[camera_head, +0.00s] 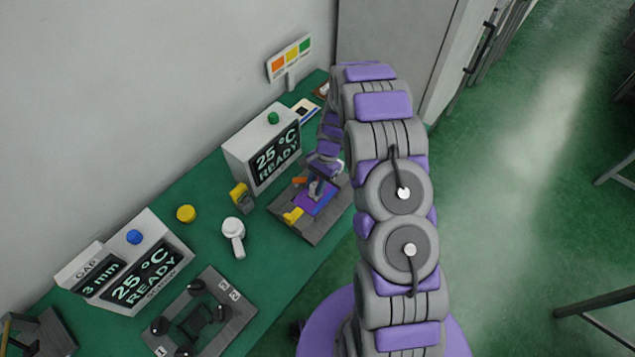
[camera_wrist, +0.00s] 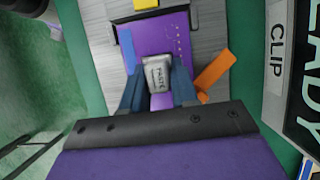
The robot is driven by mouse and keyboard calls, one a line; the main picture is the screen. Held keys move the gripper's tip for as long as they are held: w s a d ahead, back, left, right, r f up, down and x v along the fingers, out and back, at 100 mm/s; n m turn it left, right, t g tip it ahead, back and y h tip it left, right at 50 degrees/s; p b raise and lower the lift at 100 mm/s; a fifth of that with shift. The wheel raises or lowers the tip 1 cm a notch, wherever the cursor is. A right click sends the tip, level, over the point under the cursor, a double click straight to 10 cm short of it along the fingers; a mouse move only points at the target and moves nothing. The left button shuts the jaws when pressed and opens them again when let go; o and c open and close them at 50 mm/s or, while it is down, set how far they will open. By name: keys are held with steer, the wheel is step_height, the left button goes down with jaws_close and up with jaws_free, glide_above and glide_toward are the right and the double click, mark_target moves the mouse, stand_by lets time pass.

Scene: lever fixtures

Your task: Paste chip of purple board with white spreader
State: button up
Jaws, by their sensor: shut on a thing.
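The purple board (camera_head: 322,203) lies on a grey fixture (camera_head: 301,231) on the green bench. It also shows in the wrist view (camera_wrist: 172,35), with small white marks on its right part. My gripper (camera_head: 317,188) is over the board. In the wrist view its two blue fingers (camera_wrist: 157,88) are shut on a pale block marked PASTE, which looks like the white spreader (camera_wrist: 157,73). The spreader is over the purple board; I cannot tell whether it touches it. The chip cannot be made out; the spreader and fingers cover that part of the board.
A yellow clamp (camera_head: 293,215) and an orange lever (camera_wrist: 214,72) are at the board's edges. A box reading 25 °C READY (camera_head: 272,155) stands behind. A white round-headed tool (camera_head: 233,235), a yellow knob (camera_head: 186,213) and a black-knobbed plate (camera_head: 200,315) are left on the bench.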

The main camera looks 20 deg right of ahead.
steer(key=shift+s+a, duration=0.25)
steer(key=shift+a, duration=0.15)
steer(key=shift+d, duration=0.1)
steer(key=shift+w+d+f, duration=0.1)
steer(key=shift+w+d, duration=0.15)
steer(key=shift+d, duration=0.7)
steer(key=shift+s+a, duration=0.1)
steer(key=shift+s+a+p, duration=0.35)
steer(key=shift+s+a, duration=0.15)
steer(key=shift+a, duration=0.2)
steer(key=shift+w, duration=0.1)
steer(key=shift+w+d, duration=0.25)
steer(key=shift+w, duration=0.1)
